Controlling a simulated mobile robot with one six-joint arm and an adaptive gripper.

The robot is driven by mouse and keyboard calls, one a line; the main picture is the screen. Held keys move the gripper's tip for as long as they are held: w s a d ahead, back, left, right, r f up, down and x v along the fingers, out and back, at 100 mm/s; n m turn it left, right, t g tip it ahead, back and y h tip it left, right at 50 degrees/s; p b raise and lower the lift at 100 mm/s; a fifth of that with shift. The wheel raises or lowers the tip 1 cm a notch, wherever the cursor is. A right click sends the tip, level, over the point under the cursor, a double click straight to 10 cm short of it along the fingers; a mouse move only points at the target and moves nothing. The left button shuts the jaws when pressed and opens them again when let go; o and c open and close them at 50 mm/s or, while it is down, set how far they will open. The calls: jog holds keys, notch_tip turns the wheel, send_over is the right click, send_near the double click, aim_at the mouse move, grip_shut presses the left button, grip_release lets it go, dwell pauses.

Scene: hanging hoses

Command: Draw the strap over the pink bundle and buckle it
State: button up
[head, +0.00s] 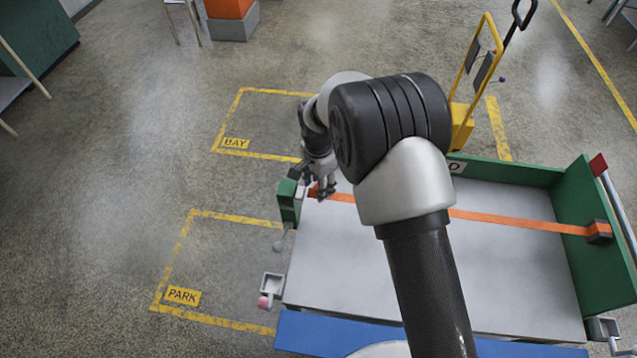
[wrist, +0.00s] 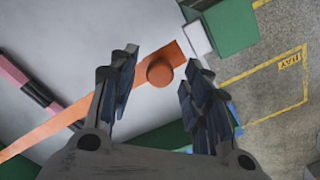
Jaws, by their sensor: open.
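The orange strap (head: 520,222) runs from a dark fitting (head: 599,231) on the right green wall across the grey bed to the left edge. In the wrist view, its end tab (wrist: 135,92) carries a round orange knob (wrist: 160,72). My gripper (wrist: 161,60) is open, its fingers on either side of the knob without visibly closing on it. The tab's tip is close to a white block (wrist: 195,40) on a green post (wrist: 225,25); I cannot tell if they touch. The pink bundle (wrist: 13,73), with a black band, meets the strap at left. My arm hides it in the head view.
The green post (head: 288,203) stands at the bed's left edge. A small grey bracket (head: 272,283) with a pink end sits below it. A yellow trolley (head: 463,125) stands behind. The floor left, with yellow BAY and PARK outlines, is clear.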

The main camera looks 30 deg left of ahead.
jog(key=shift+c, duration=0.5)
grip_shut()
